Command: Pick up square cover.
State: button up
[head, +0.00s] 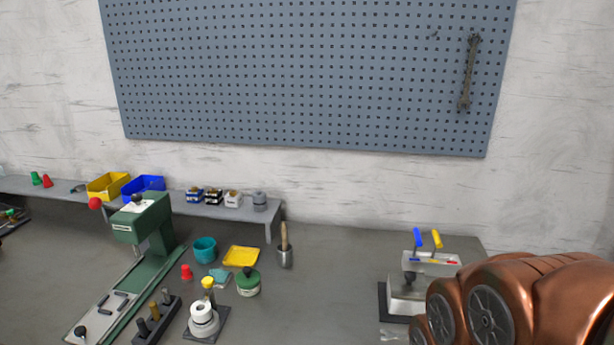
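No thing in the head view is plainly marked as the square cover. A flat yellow square piece (241,256) lies on the grey workbench (325,290), right of a teal cup (205,249); I cannot tell whether it is a cover or a shallow tray. A small pale, clear-looking piece (393,335) lies at the bottom edge, partly cut off, and its shape is unclear. My copper-coloured arm fills the lower right and hides part of the bench. My gripper is not in view.
A green press (150,222) stands at left. A green-lidded pot (248,282), a white roll on a stand (203,318) and a metal pot with a handle (285,257) stand nearby. A metal fixture (405,300) is beside my arm. The bench middle is clear.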

aim_at(409, 285)
jog(key=z, duration=2.95)
jog(key=k, duration=1.45)
jog(key=u, duration=2.2)
jog(key=i, duration=0.5)
